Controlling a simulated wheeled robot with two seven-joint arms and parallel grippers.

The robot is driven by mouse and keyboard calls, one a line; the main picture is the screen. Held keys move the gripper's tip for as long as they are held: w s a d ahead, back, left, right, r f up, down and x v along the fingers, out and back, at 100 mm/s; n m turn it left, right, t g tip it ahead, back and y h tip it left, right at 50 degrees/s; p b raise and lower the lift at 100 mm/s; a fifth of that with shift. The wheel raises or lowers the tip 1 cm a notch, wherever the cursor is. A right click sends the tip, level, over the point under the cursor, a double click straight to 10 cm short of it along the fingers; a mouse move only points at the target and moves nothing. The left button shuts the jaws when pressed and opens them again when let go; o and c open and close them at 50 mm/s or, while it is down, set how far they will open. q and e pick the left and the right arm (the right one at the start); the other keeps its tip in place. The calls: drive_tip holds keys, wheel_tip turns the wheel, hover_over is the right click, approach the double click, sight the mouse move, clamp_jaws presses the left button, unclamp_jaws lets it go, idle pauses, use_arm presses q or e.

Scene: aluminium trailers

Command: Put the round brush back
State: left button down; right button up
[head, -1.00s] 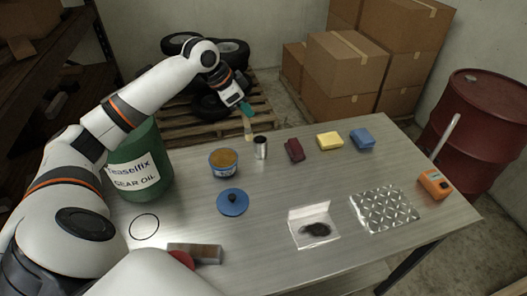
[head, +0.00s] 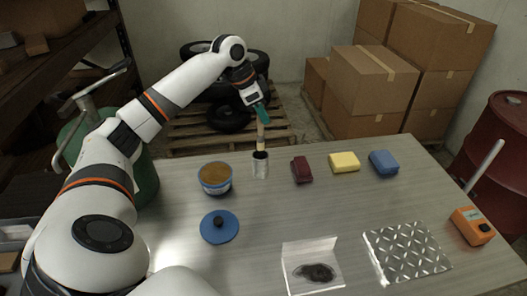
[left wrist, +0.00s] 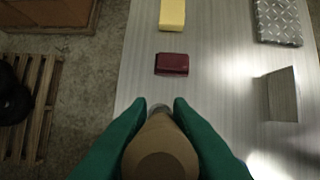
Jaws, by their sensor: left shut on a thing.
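My left gripper (head: 262,112) has green fingers shut on the round brush (head: 261,136), a pale wooden handle held about upright. The brush's lower end meets the dark mouth of a small metal cup (head: 261,169) near the table's far edge; I cannot tell how far inside it is. In the left wrist view the handle's end (left wrist: 160,165) fills the space between the fingers, and only a bit of the cup's rim (left wrist: 158,107) shows beyond it. The bristles are hidden. My right gripper is not in view.
An open tin with brown contents (head: 215,178) and a blue lid (head: 219,227) are left of the cup. Dark red (head: 301,170), yellow (head: 344,162) and blue (head: 384,162) blocks lie to its right. A tread plate (head: 407,252) and an orange device (head: 472,226) are nearer.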

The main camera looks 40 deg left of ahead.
sight(261, 141)
use_arm(q)
wheel_tip(261, 141, down, 5)
drive_tip(key=shift+s+f+p, duration=0.15)
drive_tip(key=shift+f+p, duration=0.05)
drive_tip(key=shift+p, duration=0.25)
drive_tip(key=shift+f+p, duration=0.35)
drive_tip(key=shift+f, duration=1.9)
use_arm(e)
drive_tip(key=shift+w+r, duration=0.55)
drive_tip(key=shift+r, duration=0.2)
use_arm(q)
drive_tip(key=c, duration=1.3)
unclamp_jaws()
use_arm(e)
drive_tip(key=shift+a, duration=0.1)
use_arm(q)
drive_tip(key=b+v, duration=0.1)
drive_tip(key=v, duration=1.1)
drive_tip(key=shift+r+b, duration=0.1)
drive_tip(key=shift+b, duration=0.25)
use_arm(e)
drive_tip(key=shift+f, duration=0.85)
